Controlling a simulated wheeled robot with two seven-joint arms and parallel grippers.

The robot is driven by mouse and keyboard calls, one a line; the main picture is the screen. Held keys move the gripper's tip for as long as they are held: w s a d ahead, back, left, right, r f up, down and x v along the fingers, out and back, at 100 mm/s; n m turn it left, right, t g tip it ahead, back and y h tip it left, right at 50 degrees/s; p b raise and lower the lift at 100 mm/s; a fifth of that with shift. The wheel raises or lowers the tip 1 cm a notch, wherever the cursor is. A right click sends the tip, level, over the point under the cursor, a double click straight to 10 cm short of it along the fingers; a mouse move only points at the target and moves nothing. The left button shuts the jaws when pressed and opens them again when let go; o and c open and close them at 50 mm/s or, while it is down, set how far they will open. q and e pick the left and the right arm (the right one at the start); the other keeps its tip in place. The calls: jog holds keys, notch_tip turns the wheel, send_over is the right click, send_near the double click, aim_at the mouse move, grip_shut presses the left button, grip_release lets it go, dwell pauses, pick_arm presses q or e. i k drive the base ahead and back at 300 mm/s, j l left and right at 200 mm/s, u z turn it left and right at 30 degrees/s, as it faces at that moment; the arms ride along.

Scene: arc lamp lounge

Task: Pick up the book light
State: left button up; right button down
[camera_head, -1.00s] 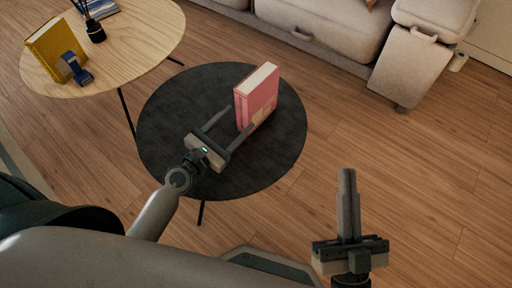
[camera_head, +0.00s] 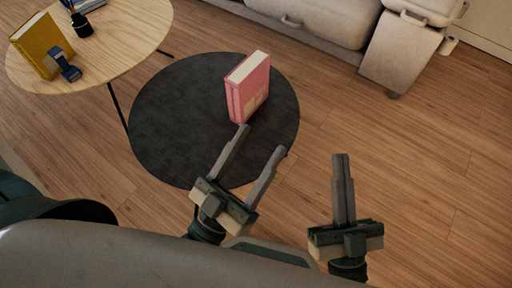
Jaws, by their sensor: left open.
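A small dark blue device (camera_head: 69,70), which looks like the book light, is at the lower right side of an upright yellow book (camera_head: 35,44) on the wooden table. I cannot tell whether it is clipped on or only leaning. My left gripper (camera_head: 261,139) is open and empty, near the front edge of the black round table and apart from the blue device. My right gripper (camera_head: 341,156) is shut and empty over the floor, to the right of the black table.
A pink book (camera_head: 249,85) stands upright on the black round table (camera_head: 170,125), beyond my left gripper. The wooden table (camera_head: 125,40) also holds a dark pot (camera_head: 82,26). A pale sofa (camera_head: 330,22) stands at the back. Floor to the right is clear.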

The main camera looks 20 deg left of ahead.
aim_at(73, 75)
jog(key=u, duration=1.85)
jog(key=i+j, duration=0.35)
jog(key=j, duration=0.15)
jog(key=i+j, duration=0.35)
jog(key=j, duration=0.15)
jog(key=i+j, duration=0.4)
jog(key=j+z, duration=0.1)
jog(key=z, duration=1.65)
